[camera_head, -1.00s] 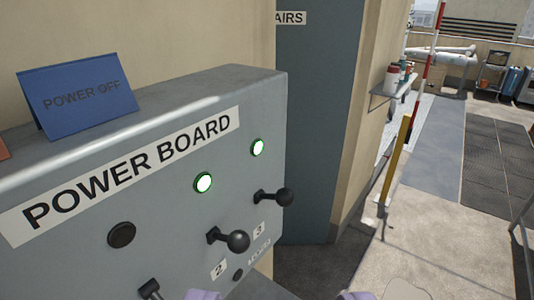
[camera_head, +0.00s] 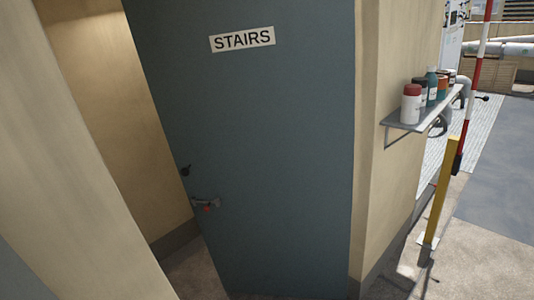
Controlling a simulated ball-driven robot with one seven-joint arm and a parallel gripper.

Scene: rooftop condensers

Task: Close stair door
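The stair door (camera_head: 275,150) is a tall blue-grey panel in the middle of the view, with a white STAIRS sign (camera_head: 242,39) near its top. A lever handle (camera_head: 206,203) with a small red part sits near its left edge, and a small dark knob (camera_head: 185,170) is above it. The door stands ajar: a gap on its left shows a beige inner wall (camera_head: 110,110) and floor behind. Its right edge meets the beige wall. My gripper is not in this view.
A beige wall (camera_head: 75,170) stands close on the left. A wall shelf (camera_head: 412,125) with several bottles and jars juts out at right. Beyond it stand a yellow post (camera_head: 440,190) and a red-and-white pole (camera_head: 478,70). Open paving (camera_head: 480,240) lies at lower right.

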